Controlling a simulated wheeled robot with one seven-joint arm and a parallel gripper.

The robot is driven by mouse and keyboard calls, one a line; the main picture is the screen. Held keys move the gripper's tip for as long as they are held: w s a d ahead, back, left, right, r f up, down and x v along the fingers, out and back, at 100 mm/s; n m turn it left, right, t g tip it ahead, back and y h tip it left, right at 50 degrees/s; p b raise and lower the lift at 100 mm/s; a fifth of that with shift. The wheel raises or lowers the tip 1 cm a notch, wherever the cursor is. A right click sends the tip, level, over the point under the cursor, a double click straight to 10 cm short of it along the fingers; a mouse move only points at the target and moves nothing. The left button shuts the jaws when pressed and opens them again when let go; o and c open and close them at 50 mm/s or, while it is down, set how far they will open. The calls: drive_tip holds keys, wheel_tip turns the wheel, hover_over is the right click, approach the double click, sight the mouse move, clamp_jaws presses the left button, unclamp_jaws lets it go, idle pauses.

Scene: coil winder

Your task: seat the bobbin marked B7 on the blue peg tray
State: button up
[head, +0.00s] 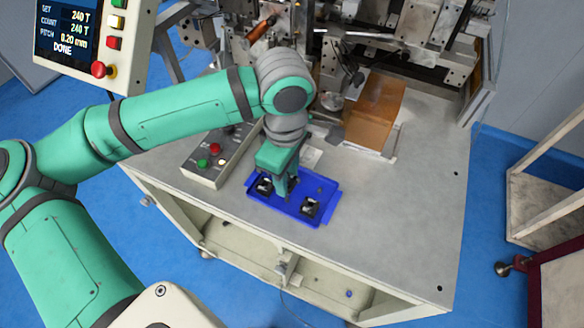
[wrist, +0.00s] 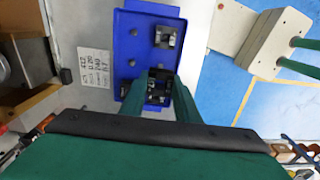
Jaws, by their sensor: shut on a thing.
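The blue peg tray (head: 328,206) lies on the bench top, and its raised rim shows in the wrist view (wrist: 121,22). My gripper (head: 284,192) points down over the tray's left part. In the wrist view my gripper (wrist: 158,88) is shut on a dark bobbin (wrist: 157,97), low over the tray. I cannot tell whether this bobbin touches the tray. Another dark bobbin (head: 310,207) stands at the tray's near right; it also shows in the wrist view (wrist: 166,36). In the head view a dark bobbin (head: 264,186) shows beside my fingers. No B7 mark is readable.
A button box (head: 207,164) stands left of the tray. A written card (wrist: 97,67) lies beside the tray. A brown block (head: 374,112) and the winder stand behind. The bench right of the tray is clear. The display (head: 66,30) reads DONE.

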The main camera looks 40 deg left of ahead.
sight(287, 197)
drive_tip(key=shift+f, duration=2.25)
drive_tip(key=shift+f, duration=0.85)
drive_tip(key=shift+f, duration=0.2)
drive_tip(key=o, duration=1.2)
drive_tip(key=shift+c, duration=0.2)
wheel_tip(287, 197, up, 11)
drive_tip(key=shift+f, duration=0.15)
